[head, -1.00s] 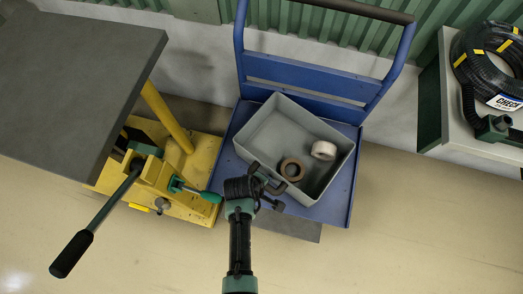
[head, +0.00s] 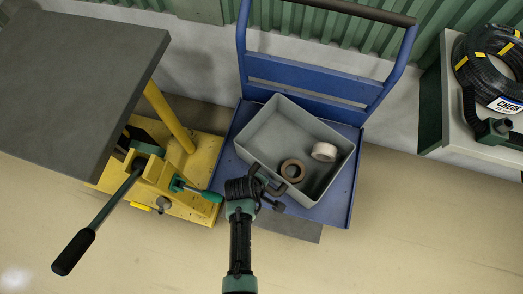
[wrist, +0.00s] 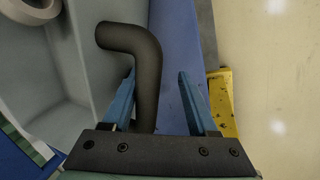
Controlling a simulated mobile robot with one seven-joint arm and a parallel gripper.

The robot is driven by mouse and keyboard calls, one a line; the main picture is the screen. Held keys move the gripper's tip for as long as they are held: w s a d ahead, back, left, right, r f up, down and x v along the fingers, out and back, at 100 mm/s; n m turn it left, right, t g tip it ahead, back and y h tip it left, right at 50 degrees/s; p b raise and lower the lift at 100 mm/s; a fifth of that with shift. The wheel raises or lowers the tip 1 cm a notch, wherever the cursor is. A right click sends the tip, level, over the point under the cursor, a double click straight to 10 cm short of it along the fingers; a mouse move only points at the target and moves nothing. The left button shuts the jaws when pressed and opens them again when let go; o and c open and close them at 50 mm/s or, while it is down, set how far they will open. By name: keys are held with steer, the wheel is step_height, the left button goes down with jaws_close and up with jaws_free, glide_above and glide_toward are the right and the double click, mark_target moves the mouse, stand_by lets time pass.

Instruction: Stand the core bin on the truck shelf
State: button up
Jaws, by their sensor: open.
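The core bin (head: 262,137) is a grey open-topped box holding a brown ring core (head: 292,165) and a pale one (head: 323,151). It sits at an angle on the flat blue deck of the truck (head: 345,190). Its dark bent handle (wrist: 148,62) is on the side facing me. My gripper (head: 274,192) is at that handle, above the deck's front edge. In the wrist view its two blue fingers stand apart, with the handle between them, closer to the left finger. Whether the handle touches that finger is unclear. The bin's underside is hidden.
A yellow lifting unit (head: 195,185) with a grey top (head: 70,75) and a lever (head: 95,230) stands close on the left. The truck's blue push frame (head: 310,78) rises behind the bin. A coiled black hose (head: 475,65) lies on a bench at right. The floor in front is clear.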

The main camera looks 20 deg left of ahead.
steer(key=shift+w, duration=0.15)
steer(key=shift+w+d, duration=0.15)
steer(key=shift+w, duration=0.05)
stand_by(0.3)
steer(key=shift+s+f, duration=0.1)
steer(key=shift+s, duration=0.35)
stand_by(0.4)
steer(key=shift+s+d+p, duration=0.25)
steer(key=shift+d+p, duration=0.15)
steer(key=shift+d, duration=0.25)
steer(key=shift+s+d+p, duration=0.2)
steer(key=shift+d+p, duration=0.15)
steer(key=shift+d, duration=0.25)
stand_by(0.4)
steer(key=p+v, duration=0.8)
stand_by(1.7)
